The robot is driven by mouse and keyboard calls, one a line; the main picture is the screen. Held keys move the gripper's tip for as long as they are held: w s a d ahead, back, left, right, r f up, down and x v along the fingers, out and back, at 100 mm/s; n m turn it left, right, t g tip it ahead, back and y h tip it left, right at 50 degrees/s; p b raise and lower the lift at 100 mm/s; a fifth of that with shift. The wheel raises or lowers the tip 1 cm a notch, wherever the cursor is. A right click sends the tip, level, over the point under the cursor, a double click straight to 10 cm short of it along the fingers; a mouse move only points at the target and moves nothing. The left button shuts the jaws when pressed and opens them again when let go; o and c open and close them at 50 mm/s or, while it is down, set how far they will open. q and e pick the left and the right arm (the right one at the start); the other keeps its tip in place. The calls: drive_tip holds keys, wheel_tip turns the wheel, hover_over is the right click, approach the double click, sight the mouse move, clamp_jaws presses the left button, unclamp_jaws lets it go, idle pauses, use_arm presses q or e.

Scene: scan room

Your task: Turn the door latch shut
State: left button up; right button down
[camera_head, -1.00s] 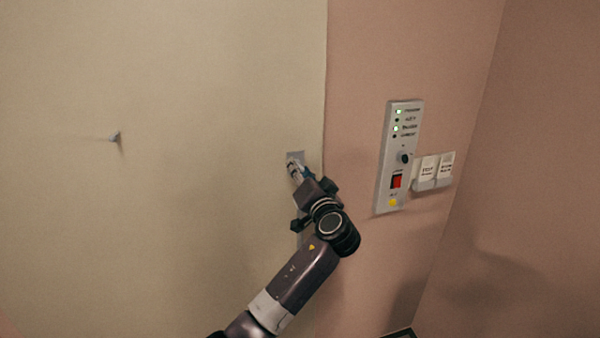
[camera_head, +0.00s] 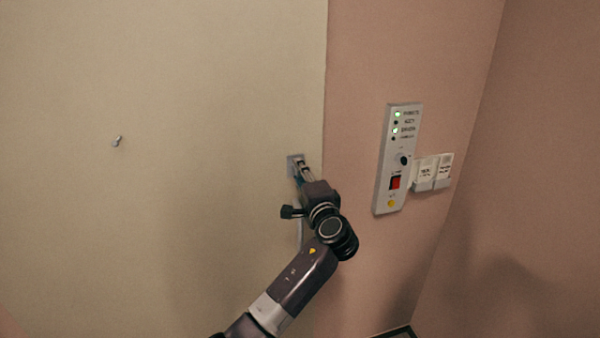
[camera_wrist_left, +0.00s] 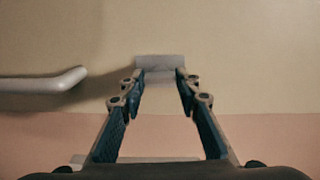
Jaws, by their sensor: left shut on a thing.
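The door (camera_head: 180,230) is a cream panel filling the left of the head view. The door latch's small grey plate (camera_head: 292,159) sits near its right edge. My left gripper (camera_head: 300,167) reaches up to it and is shut on the latch. In the left wrist view, the two blue-padded fingers (camera_wrist_left: 160,77) close on the sides of the grey latch (camera_wrist_left: 160,63). The turning piece is mostly hidden, so I cannot tell its angle. My right gripper is out of view.
A grey door handle (camera_wrist_left: 45,83) stands out beside the fingers in the left wrist view. A control panel (camera_head: 385,180) with a red switch and card holders (camera_head: 424,185) are on the pink wall to the right. A small peg (camera_head: 117,141) sticks out of the door at left.

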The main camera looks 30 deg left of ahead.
use_arm(q)
drive_tip(key=shift+f+m, duration=0.1)
drive_tip(key=shift+m, duration=0.4)
drive_tip(key=o, duration=1.2)
drive_tip(key=shift+c, duration=0.2)
drive_tip(key=v, duration=1.2)
